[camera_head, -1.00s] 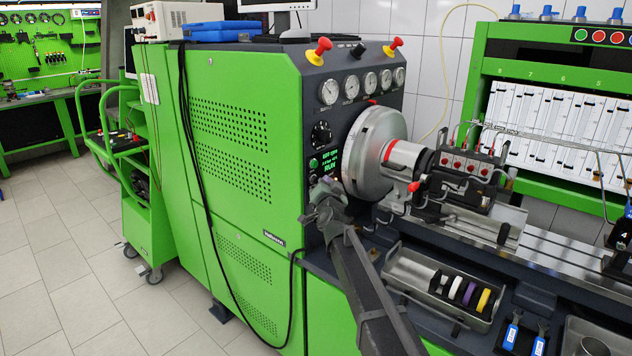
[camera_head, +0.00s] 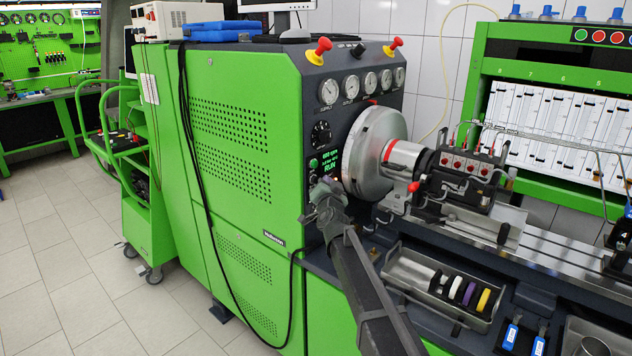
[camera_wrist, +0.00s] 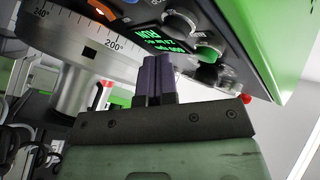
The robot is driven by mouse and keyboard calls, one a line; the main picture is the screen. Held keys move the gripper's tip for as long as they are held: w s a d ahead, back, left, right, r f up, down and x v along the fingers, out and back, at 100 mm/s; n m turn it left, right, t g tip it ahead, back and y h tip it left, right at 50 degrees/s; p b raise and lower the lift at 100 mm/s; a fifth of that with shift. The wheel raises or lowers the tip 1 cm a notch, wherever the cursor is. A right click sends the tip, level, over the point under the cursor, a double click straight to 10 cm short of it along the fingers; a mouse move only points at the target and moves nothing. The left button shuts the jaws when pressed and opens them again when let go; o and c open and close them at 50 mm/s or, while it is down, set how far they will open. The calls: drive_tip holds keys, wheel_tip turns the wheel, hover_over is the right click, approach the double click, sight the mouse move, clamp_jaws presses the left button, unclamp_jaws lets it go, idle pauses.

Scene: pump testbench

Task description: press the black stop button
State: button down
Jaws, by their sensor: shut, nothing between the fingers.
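The dark round button (camera_wrist: 182,24), which looks like the black stop button, sits on the control panel beside the green button (camera_wrist: 208,54) in the wrist view. The green button also shows in the head view (camera_head: 313,163); there my gripper (camera_head: 324,186) is close in front of the panel's lower part and the dark button cannot be made out clearly. The lit display (camera_wrist: 163,36) reads RUN and is upside down in the wrist view. My gripper's fingers (camera_wrist: 158,62) are together and empty, with their tips overlapping the display's edge. Contact with the panel cannot be told.
The large round chuck (camera_head: 375,153) with a degree scale is close to the right of my gripper. Gauges (camera_head: 351,87) and red-yellow knobs (camera_head: 318,50) are above on the green machine (camera_head: 235,240). A metal tray (camera_head: 410,268) with coloured rings lies to the right.

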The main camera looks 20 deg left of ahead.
idle(0.4)
drive_tip(key=shift+w+a, duration=0.1)
drive_tip(key=shift+a, duration=0.3)
drive_tip(key=shift+w+a, duration=0.15)
drive_tip(key=shift+a, duration=0.35)
idle(0.5)
drive_tip(key=shift+d, duration=0.1)
drive_tip(key=shift+s+d, duration=0.25)
drive_tip(key=shift+d, duration=0.55)
drive_tip(key=d, duration=0.1)
drive_tip(key=s+d, duration=0.1)
drive_tip(key=d, duration=0.2)
drive_tip(key=shift+s+d, duration=0.25)
drive_tip(key=shift+d, duration=0.15)
idle(0.6)
